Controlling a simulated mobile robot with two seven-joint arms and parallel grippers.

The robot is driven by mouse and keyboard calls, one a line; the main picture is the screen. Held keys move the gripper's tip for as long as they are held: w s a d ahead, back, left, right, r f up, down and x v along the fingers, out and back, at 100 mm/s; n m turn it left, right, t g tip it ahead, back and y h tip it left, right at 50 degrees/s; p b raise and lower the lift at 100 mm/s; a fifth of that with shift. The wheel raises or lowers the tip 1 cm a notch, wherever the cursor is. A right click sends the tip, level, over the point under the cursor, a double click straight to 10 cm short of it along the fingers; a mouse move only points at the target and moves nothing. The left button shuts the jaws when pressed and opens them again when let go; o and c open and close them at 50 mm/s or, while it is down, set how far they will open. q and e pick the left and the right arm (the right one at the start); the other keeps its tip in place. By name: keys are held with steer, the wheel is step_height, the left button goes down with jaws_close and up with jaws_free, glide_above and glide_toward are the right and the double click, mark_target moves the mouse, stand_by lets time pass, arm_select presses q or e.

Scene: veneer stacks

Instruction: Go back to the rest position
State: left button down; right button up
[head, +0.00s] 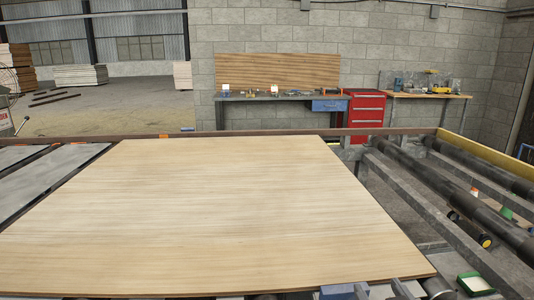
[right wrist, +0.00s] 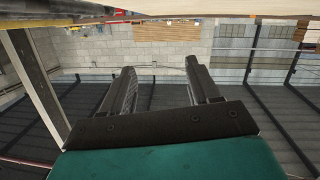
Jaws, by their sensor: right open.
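A large light-wood veneer sheet (head: 205,215) lies flat across the middle of the head view, with its near edge towards me. My right gripper (right wrist: 160,68) shows in the right wrist view with its two dark fingers apart and nothing between them. The edge of a light wooden sheet (right wrist: 250,9) runs along the top of that view, clear of the fingers. In the head view I cannot make out the right fingers for certain. My left gripper does not show.
Dark rollers and grey rails (head: 410,185) lie right of the sheet, with a small green tray (head: 476,284) near the front. Behind stand a workbench (head: 270,97), a red drawer cabinet (head: 363,110) and a block wall (head: 270,28). Grey slats (head: 50,172) lie at the left.

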steer(key=s+f+g, duration=0.6)
steer(key=s+f, duration=0.1)
steer(key=s, duration=0.4)
steer(key=s+f+g, duration=0.6)
steer(key=s+f, duration=0.1)
steer(key=s, duration=0.3)
steer(key=w+a+f+n+t+y, duration=0.1)
steer(key=w+a+f+t+y, duration=0.1)
steer(key=w+f+t, duration=0.5)
steer(key=shift+w+f+y, duration=0.3)
steer(key=shift+f, duration=0.55)
